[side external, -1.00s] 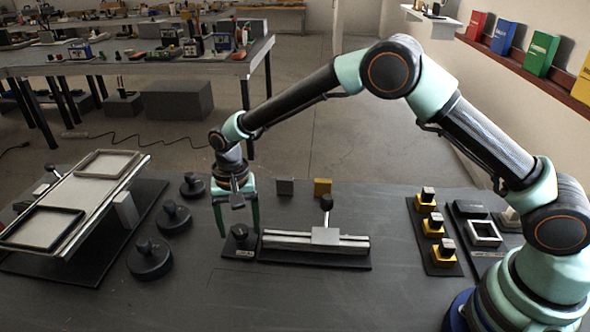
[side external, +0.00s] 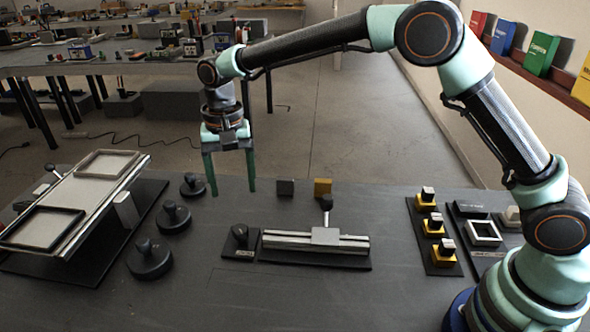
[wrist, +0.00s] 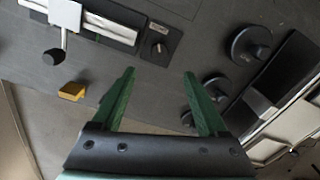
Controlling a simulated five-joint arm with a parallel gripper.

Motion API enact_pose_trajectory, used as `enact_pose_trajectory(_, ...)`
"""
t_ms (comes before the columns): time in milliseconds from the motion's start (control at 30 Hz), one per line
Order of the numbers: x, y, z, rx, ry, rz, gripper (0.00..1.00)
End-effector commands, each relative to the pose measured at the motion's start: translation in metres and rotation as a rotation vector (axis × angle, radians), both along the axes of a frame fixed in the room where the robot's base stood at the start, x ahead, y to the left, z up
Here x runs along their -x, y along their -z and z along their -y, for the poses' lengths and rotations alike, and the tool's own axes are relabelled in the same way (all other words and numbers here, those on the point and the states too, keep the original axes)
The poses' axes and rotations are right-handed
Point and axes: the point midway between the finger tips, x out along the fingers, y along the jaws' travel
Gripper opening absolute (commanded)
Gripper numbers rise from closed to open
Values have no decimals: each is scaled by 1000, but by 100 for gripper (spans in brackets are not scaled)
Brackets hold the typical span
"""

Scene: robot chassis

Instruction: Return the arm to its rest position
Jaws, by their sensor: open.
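My gripper (side external: 231,186) hangs from my arm above the far edge of the dark work table, with its green fingers pointing down. It is open and empty, and the fingers stand well apart. In the wrist view the gripper (wrist: 160,76) also shows with nothing between its fingers. Below and in front of it is a small black base with a knob (side external: 239,236), apart from the fingers. Beside that knob is a metal rail (side external: 290,241) with a sliding block and a black-knobbed lever.
Several round black knobbed weights (side external: 150,258) stand left of the knob. A tilted panel with two framed trays (side external: 75,205) is at far left. A dark cube (side external: 285,188) and a yellow block (side external: 322,187) sit near the far edge. Yellow-based buttons (side external: 433,225) stand at right.

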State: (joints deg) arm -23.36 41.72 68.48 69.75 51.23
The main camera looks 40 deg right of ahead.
Motion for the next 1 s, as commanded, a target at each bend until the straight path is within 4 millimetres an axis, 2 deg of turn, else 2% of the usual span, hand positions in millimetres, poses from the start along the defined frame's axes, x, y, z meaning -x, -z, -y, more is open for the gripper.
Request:
enact_pose_trajectory(400, 0, -5, 1, 0, -1, 0, 76)
enact_pose_trajectory(533, 2, -17, 10, -7, -15, 19, 76)
enact_pose_trajectory(767, 21, -68, 56, -29, -95, 104, 76)
enact_pose_trajectory(1000, 60, -108, 108, -28, -198, 210, 76)
